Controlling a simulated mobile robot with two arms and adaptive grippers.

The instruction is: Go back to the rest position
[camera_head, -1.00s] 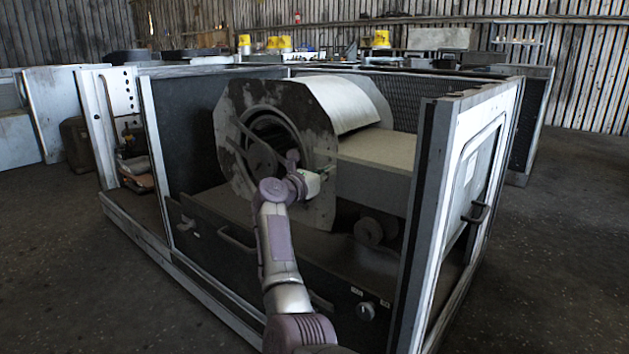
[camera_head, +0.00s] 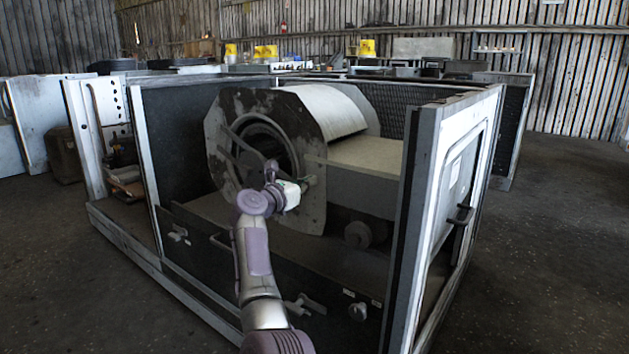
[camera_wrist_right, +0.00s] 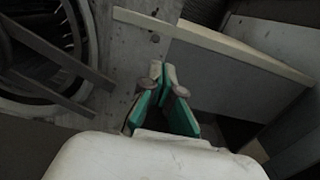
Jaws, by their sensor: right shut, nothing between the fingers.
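My right arm reaches up from the bottom of the head view toward the open front of the blower housing (camera_head: 165,150). My right gripper (camera_head: 309,182) is in front of the blower's mottled side plate (camera_head: 310,150), near the round fan opening (camera_head: 255,140). In the right wrist view the green-sided fingers (camera_wrist_right: 162,72) meet at the tips, with nothing between them. The side plate (camera_wrist_right: 140,50) lies beyond the fingertips, and the fan opening (camera_wrist_right: 45,50) is at the left. I cannot tell the exact gap to the plate. My left gripper is not in view.
The cabinet's front post (camera_head: 415,200) and door with a dark handle (camera_head: 462,214) stand to the right of the arm. A beige-topped box (camera_head: 365,160) adjoins the blower. The lower front panel (camera_head: 270,270) has handles and knobs. Open floor (camera_head: 560,230) lies at the right.

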